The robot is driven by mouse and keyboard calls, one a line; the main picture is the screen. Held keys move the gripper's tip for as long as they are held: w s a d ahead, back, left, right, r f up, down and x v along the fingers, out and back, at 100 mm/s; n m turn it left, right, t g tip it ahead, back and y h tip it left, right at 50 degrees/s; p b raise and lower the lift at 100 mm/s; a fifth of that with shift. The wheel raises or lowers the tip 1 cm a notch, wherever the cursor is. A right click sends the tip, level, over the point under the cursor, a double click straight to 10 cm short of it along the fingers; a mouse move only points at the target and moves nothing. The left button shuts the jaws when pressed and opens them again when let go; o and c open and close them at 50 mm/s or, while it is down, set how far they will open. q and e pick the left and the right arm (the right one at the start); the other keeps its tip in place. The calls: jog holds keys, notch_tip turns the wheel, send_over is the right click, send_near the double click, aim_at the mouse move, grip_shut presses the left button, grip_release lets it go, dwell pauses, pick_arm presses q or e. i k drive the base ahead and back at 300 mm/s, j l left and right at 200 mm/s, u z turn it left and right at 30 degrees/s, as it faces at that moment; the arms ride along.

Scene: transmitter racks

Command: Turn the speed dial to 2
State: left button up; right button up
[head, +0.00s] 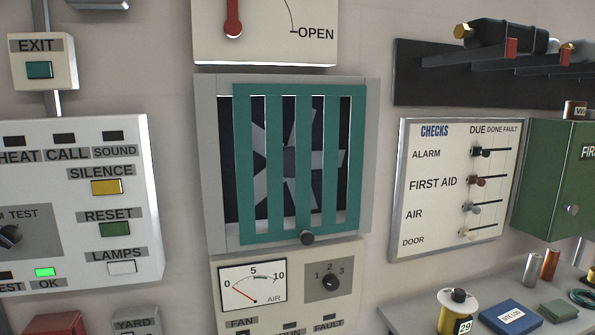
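The speed dial (330,282) is a small dark round knob on a grey square, with the numbers 1, 2 and 3 around its top. It sits on the right part of the pale fan panel (285,312), below the green-slatted vent. Its pointer is too small to read for certain. Left of it is a white AIR gauge (253,285) marked 0, 5 and 10, its red needle near the 0 end. Neither of my grippers is in view.
The alarm panel (75,215) is left, the checks board (452,190) right. A shelf (400,318) at lower right holds a spool (457,312) and books. Wall around the dial is unobstructed.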

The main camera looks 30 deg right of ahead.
aim_at(330, 281)
jog(key=z, duration=1.3)
